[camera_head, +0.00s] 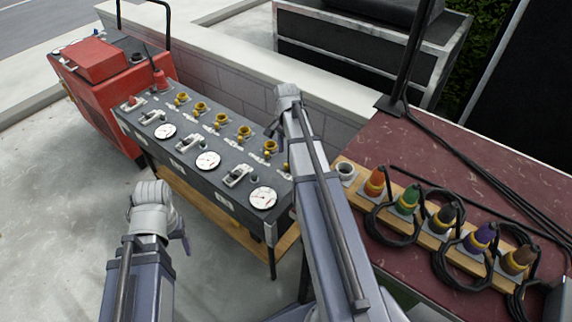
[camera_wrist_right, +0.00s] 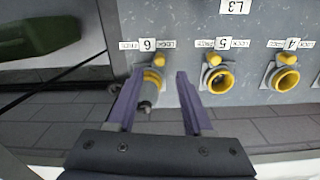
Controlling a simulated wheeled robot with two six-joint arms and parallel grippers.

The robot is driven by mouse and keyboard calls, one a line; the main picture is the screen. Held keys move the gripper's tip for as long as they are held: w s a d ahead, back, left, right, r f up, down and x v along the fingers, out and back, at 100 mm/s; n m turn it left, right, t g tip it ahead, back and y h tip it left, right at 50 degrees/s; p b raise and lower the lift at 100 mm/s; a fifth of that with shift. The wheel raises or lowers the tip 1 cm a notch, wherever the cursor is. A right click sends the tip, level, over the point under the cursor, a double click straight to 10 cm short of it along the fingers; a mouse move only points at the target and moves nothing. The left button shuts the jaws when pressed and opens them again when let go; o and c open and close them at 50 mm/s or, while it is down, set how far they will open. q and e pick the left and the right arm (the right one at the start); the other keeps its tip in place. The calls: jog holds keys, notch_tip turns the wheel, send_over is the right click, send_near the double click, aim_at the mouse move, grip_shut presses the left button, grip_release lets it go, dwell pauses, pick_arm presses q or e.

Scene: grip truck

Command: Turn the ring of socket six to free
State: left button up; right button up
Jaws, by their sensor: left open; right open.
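Socket six (camera_wrist_right: 154,76) is a yellow ring on the grey panel (camera_wrist_right: 185,18) in the right wrist view, below a label "6". Its yellow tab (camera_wrist_right: 160,59) sits right of the number, toward the word LOCK. A grey plug-like piece (camera_wrist_right: 147,98) projects from the socket. My right gripper (camera_wrist_right: 158,76) is open, its two purple fingers on either side of socket six; contact cannot be told. In the head view my right gripper (camera_head: 273,128) is over the panel's far edge, and its arm hides part of that end. My left gripper (camera_head: 184,238) is away from the panel.
Socket five (camera_wrist_right: 218,79) and socket four (camera_wrist_right: 286,80) lie to the right in the wrist view. Several dial gauges (camera_head: 263,198) sit on the panel. Coloured plugs with black cables (camera_head: 408,200) stand on a wooden strip at right. A red machine (camera_head: 100,100) stands left.

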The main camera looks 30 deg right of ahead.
aim_at(286, 164)
notch_tip(286, 164, down, 6)
jog(key=b, duration=0.4)
jog(key=shift+r+b, duration=0.15)
jog(key=shift+b, duration=0.25)
grip_shut()
